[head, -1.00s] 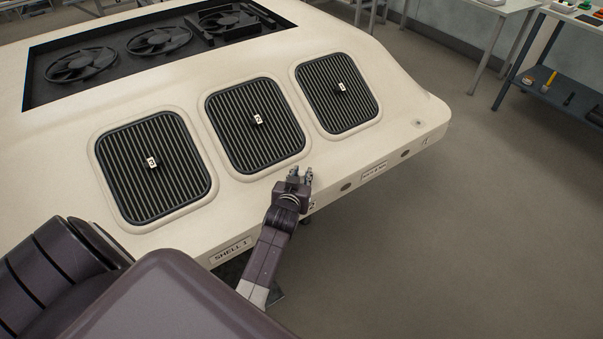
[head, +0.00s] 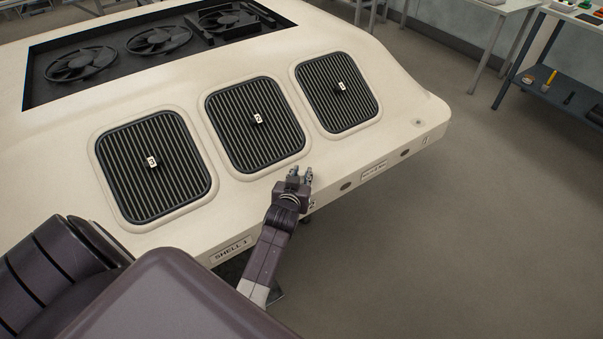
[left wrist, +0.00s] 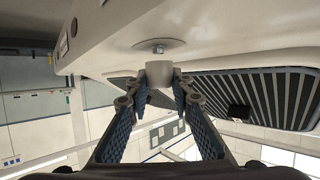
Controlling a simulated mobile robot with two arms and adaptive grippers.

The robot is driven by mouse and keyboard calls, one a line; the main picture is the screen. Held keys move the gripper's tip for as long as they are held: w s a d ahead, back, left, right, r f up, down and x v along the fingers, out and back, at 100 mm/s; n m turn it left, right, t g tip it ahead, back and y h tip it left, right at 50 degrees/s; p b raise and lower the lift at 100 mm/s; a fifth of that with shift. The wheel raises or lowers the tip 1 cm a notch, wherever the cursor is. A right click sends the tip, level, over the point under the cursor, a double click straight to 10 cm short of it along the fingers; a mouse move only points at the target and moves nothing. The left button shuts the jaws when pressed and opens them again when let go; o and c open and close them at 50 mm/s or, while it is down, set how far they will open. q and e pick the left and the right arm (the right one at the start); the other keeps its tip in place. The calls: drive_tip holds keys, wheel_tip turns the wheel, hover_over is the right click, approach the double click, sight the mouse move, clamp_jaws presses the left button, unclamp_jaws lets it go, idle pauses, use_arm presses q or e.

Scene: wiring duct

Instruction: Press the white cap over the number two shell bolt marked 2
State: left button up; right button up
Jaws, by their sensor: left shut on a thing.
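My left gripper (head: 300,177) is at the front edge of the cream shell (head: 240,212), below the middle vent. In the left wrist view its two fingers (left wrist: 158,90) are shut on a small white cap (left wrist: 158,74). A metal bolt (left wrist: 158,47) on a round seat stands out from the shell right by the cap. The cap looks in line with the bolt, with a small gap or only slight contact; I cannot tell which. In the head view the gripper hides the bolt and cap. The number by this bolt is not readable. My right gripper is not in view.
Three ribbed vents with number tags, the middle one (head: 254,130) nearest the gripper, lie on the shell's top. Along its front edge are a "SHELL 1" label (head: 231,250) and dark round spots (head: 346,186). The floor (head: 450,260) to the right is clear.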

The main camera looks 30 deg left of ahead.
sight(301, 173)
use_arm(q)
drive_tip(key=shift+f+b, duration=0.65)
drive_tip(key=shift+f, duration=0.3)
drive_tip(key=o, duration=0.8)
drive_tip(key=shift+o, duration=0.2)
wheel_tip(301, 173, up, 10)
drive_tip(key=shift+r, duration=0.1)
